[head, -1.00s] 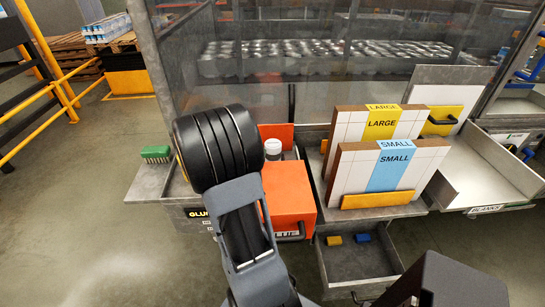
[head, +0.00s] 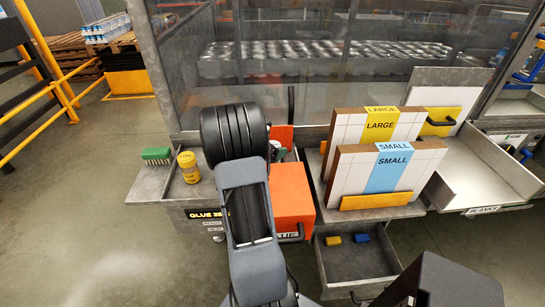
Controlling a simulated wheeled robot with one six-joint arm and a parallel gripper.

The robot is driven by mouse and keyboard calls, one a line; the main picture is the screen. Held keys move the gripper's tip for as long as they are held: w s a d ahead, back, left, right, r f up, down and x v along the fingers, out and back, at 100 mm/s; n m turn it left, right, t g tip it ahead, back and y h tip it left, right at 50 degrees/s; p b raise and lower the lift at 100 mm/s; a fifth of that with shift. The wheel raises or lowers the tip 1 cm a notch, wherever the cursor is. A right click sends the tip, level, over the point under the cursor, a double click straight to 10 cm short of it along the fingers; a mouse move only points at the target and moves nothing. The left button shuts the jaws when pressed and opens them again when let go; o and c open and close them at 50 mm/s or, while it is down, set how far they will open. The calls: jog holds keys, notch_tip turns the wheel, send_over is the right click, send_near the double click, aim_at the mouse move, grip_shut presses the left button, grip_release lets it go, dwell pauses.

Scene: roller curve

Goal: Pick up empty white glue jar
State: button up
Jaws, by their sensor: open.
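No white glue jar shows clearly now. A yellow jar (head: 188,167) with a yellow lid stands upright on the grey shelf to the left of my arm. My arm's dark rounded wrist covers the middle of the bench. My gripper's fingers are hidden behind it, so their place relative to any jar does not show.
An orange box (head: 292,194) stands right of my arm. A green brush (head: 156,155) lies on the left ledge. LARGE (head: 345,120) and SMALL (head: 345,165) boards stand to the right. An open drawer (head: 362,264) holds yellow and blue pieces. A glass screen rises behind.

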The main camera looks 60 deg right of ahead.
jog(key=shift+c, duration=0.2)
jog(key=c, duration=1.2)
